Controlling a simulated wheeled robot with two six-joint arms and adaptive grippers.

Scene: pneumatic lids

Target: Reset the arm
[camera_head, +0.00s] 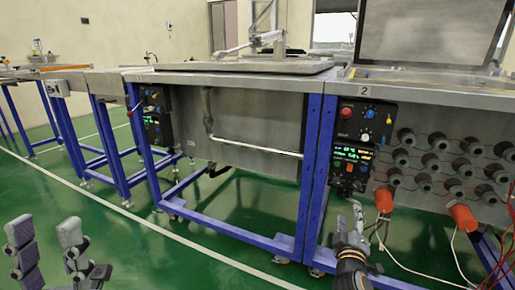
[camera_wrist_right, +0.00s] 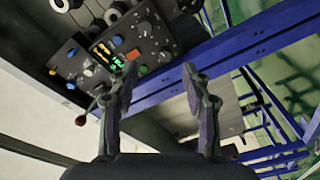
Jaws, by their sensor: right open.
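My right gripper (camera_head: 350,215) is low in front of the right-hand station in the head view, below its control panel. In the right wrist view my right gripper (camera_wrist_right: 158,80) has its two fingers well apart with nothing between them. The black control panel (camera_wrist_right: 115,50) with a lit display is beyond the left finger there.
The station has blue legs (camera_head: 313,170), a raised lid (camera_head: 412,32) and several round dark fittings (camera_head: 430,162). Orange cylinders (camera_head: 462,217) with trailing cables hang right of my right gripper. A red-knobbed lever (camera_wrist_right: 81,120) is left of the fingers. Green floor (camera_head: 225,215) is clear between the grippers.

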